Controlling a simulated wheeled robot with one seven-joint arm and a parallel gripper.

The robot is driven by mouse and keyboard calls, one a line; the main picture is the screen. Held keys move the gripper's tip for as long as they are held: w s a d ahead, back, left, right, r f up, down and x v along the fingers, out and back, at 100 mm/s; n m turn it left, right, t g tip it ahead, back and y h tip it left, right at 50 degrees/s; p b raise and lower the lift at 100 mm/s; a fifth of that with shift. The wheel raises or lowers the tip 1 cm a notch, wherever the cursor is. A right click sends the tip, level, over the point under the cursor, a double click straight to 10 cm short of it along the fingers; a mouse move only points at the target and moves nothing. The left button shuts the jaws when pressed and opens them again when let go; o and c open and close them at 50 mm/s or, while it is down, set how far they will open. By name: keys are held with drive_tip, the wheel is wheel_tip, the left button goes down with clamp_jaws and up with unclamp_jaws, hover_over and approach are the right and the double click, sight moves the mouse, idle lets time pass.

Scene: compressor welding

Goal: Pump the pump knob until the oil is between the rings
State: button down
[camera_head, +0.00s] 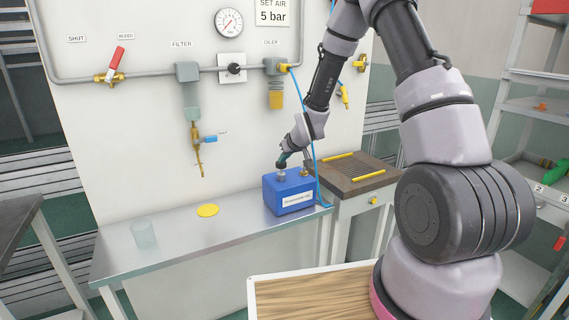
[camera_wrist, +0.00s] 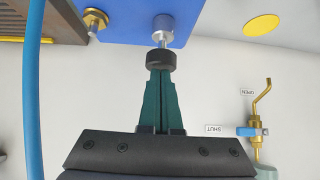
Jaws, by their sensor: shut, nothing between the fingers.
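The blue box (camera_head: 290,192) with a white label stands on the metal bench. In the wrist view, the pump knob (camera_wrist: 160,60) is black, on a steel rod (camera_wrist: 163,38) rising from the blue box (camera_wrist: 130,22). My gripper (camera_wrist: 160,72) has its green fingers closed together, with the tips at the knob; I cannot tell whether they touch it. In the head view my gripper (camera_head: 282,162) is just above the box. The oiler (camera_head: 276,68) on the wall pipe has an amber bowl (camera_head: 276,100). Its rings and exact oil level are too small to read.
A blue hose (camera_head: 312,130) hangs close beside my arm. The metal bench (camera_head: 170,248) holds a yellow disc (camera_head: 208,210) and a clear cup (camera_head: 143,234), with free room between. A dark slatted table (camera_head: 350,172) adjoins at right. The filter (camera_head: 188,95) and gauge (camera_head: 229,22) are on the wall.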

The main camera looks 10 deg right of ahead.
wheel_tip(320, 180, up, 2)
drive_tip(key=shift+w+r, duration=0.15)
drive_tip(key=shift+r, duration=0.1)
drive_tip(key=v, duration=1)
idle(0.7)
drive_tip(key=s+d+r+m+h, duration=0.1)
drive_tip(key=s+d+r+m, duration=0.15)
drive_tip(key=s+r, duration=0.45)
drive_tip(key=s+d+r+m+h, duration=0.15)
drive_tip(key=s+d+r, duration=0.3)
drive_tip(key=r, duration=0.45)
drive_tip(key=s+r+m+y, duration=0.1)
drive_tip(key=s+r+m, duration=0.1)
drive_tip(key=s, duration=0.7)
drive_tip(key=s+r+m+g+y, duration=0.1)
drive_tip(key=s+r, duration=0.4)
drive_tip(key=s, duration=0.5)
drive_tip(key=shift+d+m+g, duration=0.3)
drive_tip(key=shift+d+m, duration=0.05)
drive_tip(key=shift+m, duration=0.05)
